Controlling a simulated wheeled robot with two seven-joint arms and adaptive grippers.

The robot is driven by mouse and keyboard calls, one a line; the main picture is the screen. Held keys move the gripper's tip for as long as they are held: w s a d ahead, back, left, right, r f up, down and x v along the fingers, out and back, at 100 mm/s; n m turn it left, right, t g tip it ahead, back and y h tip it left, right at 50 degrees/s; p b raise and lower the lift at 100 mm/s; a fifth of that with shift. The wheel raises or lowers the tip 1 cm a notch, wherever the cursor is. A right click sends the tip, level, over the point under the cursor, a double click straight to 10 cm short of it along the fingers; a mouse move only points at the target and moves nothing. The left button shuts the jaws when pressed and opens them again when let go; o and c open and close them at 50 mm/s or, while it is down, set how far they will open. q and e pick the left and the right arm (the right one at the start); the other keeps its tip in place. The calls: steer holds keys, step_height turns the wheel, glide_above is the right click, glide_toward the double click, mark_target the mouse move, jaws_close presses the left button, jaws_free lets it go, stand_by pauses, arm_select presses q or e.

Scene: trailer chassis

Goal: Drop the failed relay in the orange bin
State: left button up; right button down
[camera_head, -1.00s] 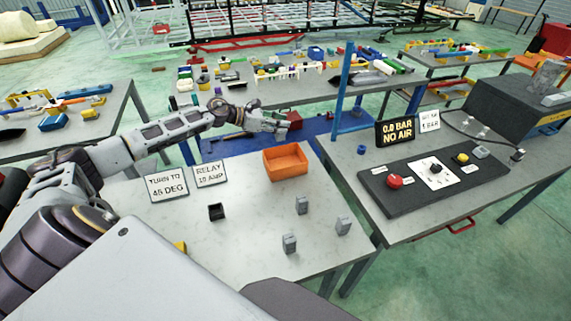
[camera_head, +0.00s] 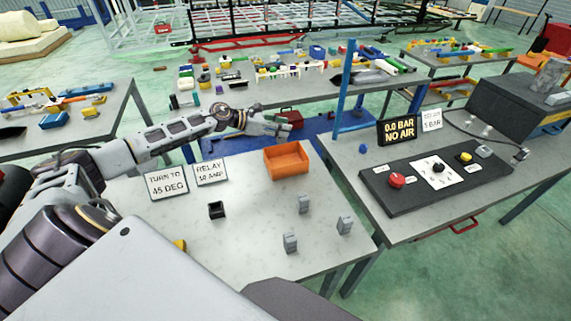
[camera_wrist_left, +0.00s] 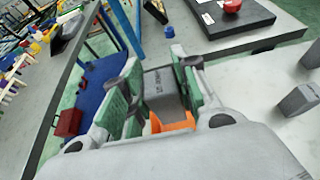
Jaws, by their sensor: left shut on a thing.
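The orange bin (camera_head: 286,161) stands at the far edge of the near table. My left gripper (camera_head: 284,127) is above and just beyond the bin's far side in the head view. In the left wrist view, my left gripper (camera_wrist_left: 155,88) is shut on a grey boxy relay (camera_wrist_left: 164,86) with dark lettering. A bit of the orange bin (camera_wrist_left: 172,123) shows below the relay and between the fingers. In the head view I cannot make out the held relay. My right gripper is in neither view.
On the near table are a black socket (camera_head: 216,210), grey relays (camera_head: 304,204), (camera_head: 345,226), (camera_head: 290,243) and two signs (camera_head: 167,182), (camera_head: 211,172).

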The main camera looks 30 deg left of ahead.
arm_select(q)
steer(key=shift+f+b, duration=0.7)
steer(key=shift+f, duration=1.1)
steer(key=o, duration=1.1)
steer(key=shift+s, duration=0.1)
steer(key=shift+a, duration=0.1)
steer(key=shift+v, duration=3.35)
steer(key=shift+s+a+r, duration=0.15)
steer(key=shift+s+a, duration=0.25)
steer(key=shift+s+a+r, duration=0.35)
steer(key=shift+s+r, duration=0.1)
steer(key=shift+s, duration=0.2)
